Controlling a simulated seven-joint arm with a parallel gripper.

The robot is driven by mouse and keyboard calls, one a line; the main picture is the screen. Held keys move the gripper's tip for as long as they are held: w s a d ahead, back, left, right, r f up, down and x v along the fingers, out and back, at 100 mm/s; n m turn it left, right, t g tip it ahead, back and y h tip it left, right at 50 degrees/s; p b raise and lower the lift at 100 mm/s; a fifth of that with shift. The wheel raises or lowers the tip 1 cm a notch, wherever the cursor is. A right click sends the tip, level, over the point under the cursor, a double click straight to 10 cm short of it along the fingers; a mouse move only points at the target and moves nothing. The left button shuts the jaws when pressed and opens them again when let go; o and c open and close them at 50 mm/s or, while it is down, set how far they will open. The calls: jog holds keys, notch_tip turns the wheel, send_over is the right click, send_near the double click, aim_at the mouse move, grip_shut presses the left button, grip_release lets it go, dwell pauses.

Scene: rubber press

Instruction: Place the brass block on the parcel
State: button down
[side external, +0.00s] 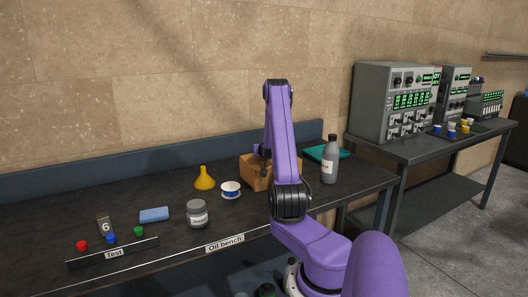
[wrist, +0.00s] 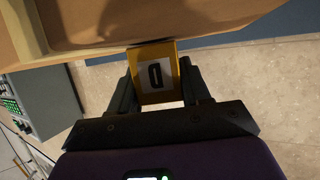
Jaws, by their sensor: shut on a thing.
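The brass block (wrist: 156,88) is a yellow piece with a dark "0" on a pale label. It sits between the two dark fingers of my gripper (wrist: 158,72) in the wrist view, and the fingers are shut on it. The parcel is a brown cardboard box (side external: 252,175) on the bench, partly hidden by my arm in the side view. It also fills the top of the wrist view (wrist: 100,25), right beside the block's far end. I cannot tell whether block and parcel touch. In the side view my arm largely hides the gripper, and I cannot make out the block.
A grey bottle (side external: 330,163) and green tray (side external: 326,153) stand right of the parcel. A white-and-blue roll (side external: 231,190), yellow funnel (side external: 204,179), labelled jar (side external: 197,214), blue sponge (side external: 154,215) and button strip (side external: 112,252) lie left. A wall runs behind the bench.

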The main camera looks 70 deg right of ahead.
jog(key=c, duration=0.5)
grip_release()
jog(key=shift+f, duration=0.15)
